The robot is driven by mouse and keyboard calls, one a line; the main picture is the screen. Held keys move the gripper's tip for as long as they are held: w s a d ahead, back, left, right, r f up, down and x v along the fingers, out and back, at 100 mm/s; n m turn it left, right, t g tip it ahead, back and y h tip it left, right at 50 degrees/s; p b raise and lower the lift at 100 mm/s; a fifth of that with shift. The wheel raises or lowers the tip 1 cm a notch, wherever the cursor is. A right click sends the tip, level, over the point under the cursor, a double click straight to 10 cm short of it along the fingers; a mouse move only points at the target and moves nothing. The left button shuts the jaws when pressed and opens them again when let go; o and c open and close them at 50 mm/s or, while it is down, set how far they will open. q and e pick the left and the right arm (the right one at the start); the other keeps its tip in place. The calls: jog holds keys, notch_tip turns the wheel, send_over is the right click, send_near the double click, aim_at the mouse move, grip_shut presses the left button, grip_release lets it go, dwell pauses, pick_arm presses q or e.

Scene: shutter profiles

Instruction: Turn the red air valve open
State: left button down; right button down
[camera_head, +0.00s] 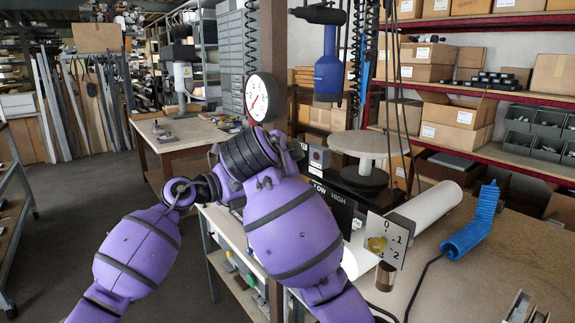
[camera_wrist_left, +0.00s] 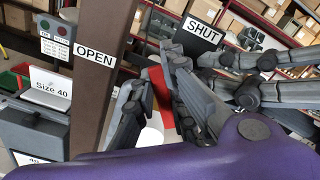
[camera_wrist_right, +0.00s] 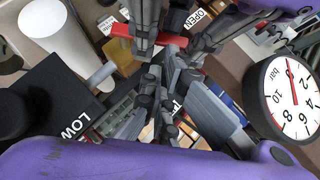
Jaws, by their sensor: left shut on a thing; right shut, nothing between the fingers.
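The red valve handle (camera_wrist_left: 161,92) lies between the fingers of my left gripper (camera_wrist_left: 157,76), which is shut on it. In the right wrist view the red handle (camera_wrist_right: 121,30) sits beside a brass valve body (camera_wrist_right: 124,58) on a grey pipe. An OPEN label (camera_wrist_left: 95,59) is on the brown post and a SHUT label (camera_wrist_left: 201,33) is to its right. My right gripper (camera_wrist_right: 167,65) is shut and empty, close below the handle and the left gripper's fingers in that view. In the head view my purple arms hide the valve and both grippers.
A round pressure gauge (camera_head: 262,98) is mounted on the brown post (camera_head: 273,45), near the right gripper (camera_wrist_right: 167,65). A LOW/HIGH panel (camera_head: 333,205), a 0-1-2 switch plate (camera_head: 385,240) and a white roll (camera_head: 425,207) are close on the right.

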jog(key=shift+w+a+f, duration=0.15)
jog(key=shift+w+f, duration=0.05)
pick_arm(q)
jog(key=c, duration=1.8)
grip_release()
jog(key=shift+o, duration=0.2)
jog(key=shift+a, duration=0.15)
